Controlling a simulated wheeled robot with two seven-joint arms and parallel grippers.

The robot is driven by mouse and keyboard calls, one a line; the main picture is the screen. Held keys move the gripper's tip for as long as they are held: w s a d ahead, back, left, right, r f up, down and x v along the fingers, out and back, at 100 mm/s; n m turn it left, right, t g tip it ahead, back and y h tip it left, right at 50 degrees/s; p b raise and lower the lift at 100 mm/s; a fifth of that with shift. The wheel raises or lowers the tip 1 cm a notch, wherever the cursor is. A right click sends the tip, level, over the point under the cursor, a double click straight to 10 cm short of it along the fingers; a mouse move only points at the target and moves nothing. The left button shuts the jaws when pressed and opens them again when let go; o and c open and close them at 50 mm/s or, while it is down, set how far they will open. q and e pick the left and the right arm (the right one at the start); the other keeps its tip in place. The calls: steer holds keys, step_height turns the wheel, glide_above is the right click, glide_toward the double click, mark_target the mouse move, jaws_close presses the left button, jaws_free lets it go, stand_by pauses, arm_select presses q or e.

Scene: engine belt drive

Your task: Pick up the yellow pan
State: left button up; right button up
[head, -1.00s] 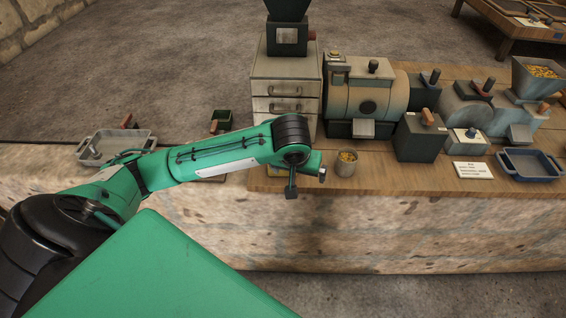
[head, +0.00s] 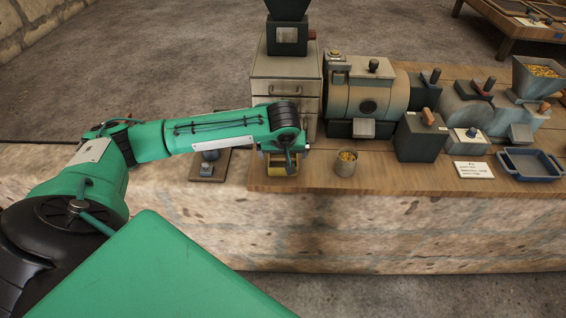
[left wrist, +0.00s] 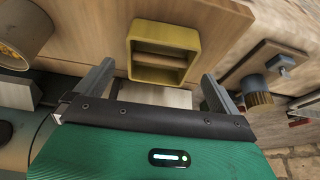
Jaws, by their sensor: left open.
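The yellow pan is a small box-like pan on the wooden table. In the left wrist view the yellow pan (left wrist: 163,76) lies ahead, with a wooden bar across its hollow. In the head view only part of the yellow pan (head: 284,186) shows, below my left gripper. My left gripper (head: 283,164) is above the pan, fingers pointing down toward it. In the left wrist view the left gripper (left wrist: 158,72) is open and empty, its two fingers apart on either side of the pan's near end. My right gripper is not in view.
A metal cup of yellow bits (head: 346,164) stands right of the pan. A drawer cabinet (head: 262,88) stands behind my gripper. A small board with a knob (head: 207,170) lies to the left. Machines, a card (head: 472,170) and a blue tray (head: 530,163) are farther right.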

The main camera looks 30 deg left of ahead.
mark_target(283, 162)
arm_select(q)
steer(key=x, duration=0.5)
steer(key=shift+w+a+f, duration=0.1)
steer(key=shift+w+a, duration=0.1)
steer(key=shift+w, duration=0.05)
steer(key=c, duration=0.9)
